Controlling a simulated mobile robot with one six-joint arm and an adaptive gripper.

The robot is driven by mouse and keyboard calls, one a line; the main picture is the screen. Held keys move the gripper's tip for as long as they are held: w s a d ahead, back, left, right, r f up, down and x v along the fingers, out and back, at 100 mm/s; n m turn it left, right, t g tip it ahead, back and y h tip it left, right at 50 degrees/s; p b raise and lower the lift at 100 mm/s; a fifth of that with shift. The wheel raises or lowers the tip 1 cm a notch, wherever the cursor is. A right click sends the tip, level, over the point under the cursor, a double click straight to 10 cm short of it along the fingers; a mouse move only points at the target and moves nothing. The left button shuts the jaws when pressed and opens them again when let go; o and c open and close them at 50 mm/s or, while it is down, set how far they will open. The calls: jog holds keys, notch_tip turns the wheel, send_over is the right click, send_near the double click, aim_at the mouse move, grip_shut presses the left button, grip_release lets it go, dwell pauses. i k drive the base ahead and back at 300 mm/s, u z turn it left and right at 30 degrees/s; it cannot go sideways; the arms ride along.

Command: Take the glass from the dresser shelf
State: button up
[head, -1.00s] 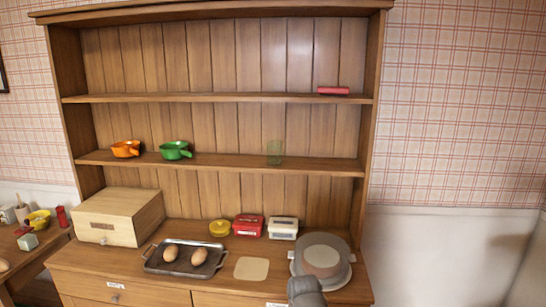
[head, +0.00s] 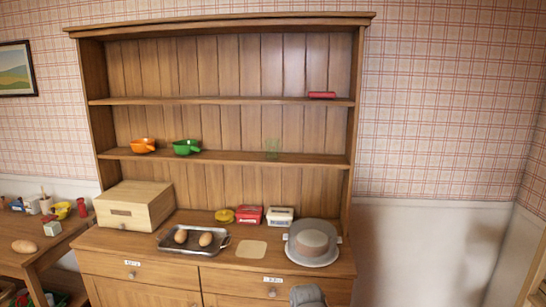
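The glass (head: 272,148) is a faint green, see-through tumbler. It stands upright on the lower shelf (head: 225,157) of the wooden dresser (head: 97,120), right of the middle. A green pan (head: 187,147) and an orange pan (head: 143,145) stand to its left on the same shelf, apart from it. A grey rounded part of my arm shows at the bottom edge, in front of the drawers and well below the glass. My gripper's fingers cannot be made out.
The upper shelf has a red item (head: 321,95). A side table (head: 40,262) stands left.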

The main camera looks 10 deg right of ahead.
aim_at(272, 145)
jog(key=k, duration=0.65)
jog(key=z, duration=0.3)
jog(key=i, duration=1.75)
jog(key=u, duration=0.4)
